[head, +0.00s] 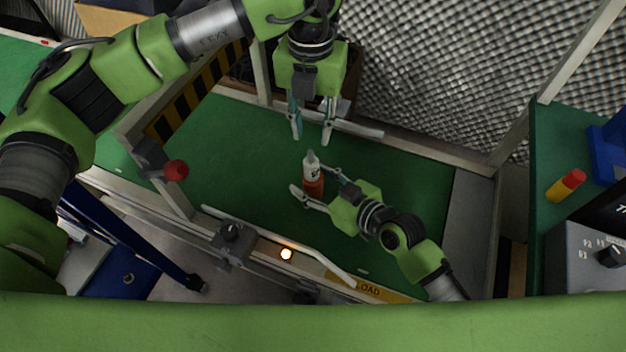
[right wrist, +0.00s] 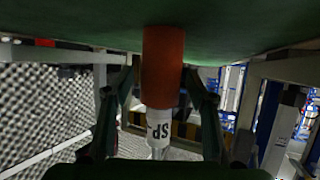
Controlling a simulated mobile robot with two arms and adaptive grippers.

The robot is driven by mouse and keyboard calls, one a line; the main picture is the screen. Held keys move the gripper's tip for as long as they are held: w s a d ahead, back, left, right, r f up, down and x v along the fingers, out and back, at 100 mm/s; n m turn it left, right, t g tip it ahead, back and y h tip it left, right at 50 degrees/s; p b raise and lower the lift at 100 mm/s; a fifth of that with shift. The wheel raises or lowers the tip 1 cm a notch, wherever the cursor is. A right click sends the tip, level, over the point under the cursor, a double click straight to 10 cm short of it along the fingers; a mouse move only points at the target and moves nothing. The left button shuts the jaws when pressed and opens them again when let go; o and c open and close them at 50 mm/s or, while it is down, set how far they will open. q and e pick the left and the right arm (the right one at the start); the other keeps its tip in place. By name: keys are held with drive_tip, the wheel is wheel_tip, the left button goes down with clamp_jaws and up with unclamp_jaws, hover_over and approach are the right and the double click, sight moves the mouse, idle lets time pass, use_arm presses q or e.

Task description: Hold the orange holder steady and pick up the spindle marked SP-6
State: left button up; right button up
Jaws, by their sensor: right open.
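The orange holder (head: 314,187) stands upright on the green surface, with the white spindle (head: 310,168) in its top. In the right wrist view, which is upside down, the orange holder (right wrist: 162,65) is close and the white spindle (right wrist: 160,125) shows dark letters "SP"; the number is not readable. My right gripper (head: 309,178) is open, with one finger on each side of the holder; I cannot tell if either touches. My left gripper (head: 312,138) is above and behind the spindle, pointing down, fingers apart, with nothing between them.
The green conveyor surface (head: 230,150) is clear around the holder. A front rail carries a knob box (head: 232,236) and a lit lamp (head: 286,254). A red knob (head: 176,170) is at left. A yellow-and-red cylinder (head: 566,185) lies on the right-hand green table. Posts and grey foam wall stand behind.

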sight(314, 160)
drive_tip(key=c, duration=1.3)
use_arm(q)
drive_tip(key=o, duration=0.4)
drive_tip(key=shift+o, duration=0.2)
drive_tip(key=s+d+n+t+y, duration=0.2)
drive_tip(key=s+n+t, duration=0.25)
drive_tip(key=n, duration=0.25)
drive_tip(key=x, duration=0.6)
drive_tip(key=shift+a+f, duration=0.15)
drive_tip(key=shift+d+x, duration=0.1)
drive_tip(key=shift+x, duration=1.3)
drive_tip(key=shift+d+x, duration=0.15)
drive_tip(key=shift+x, duration=1.25)
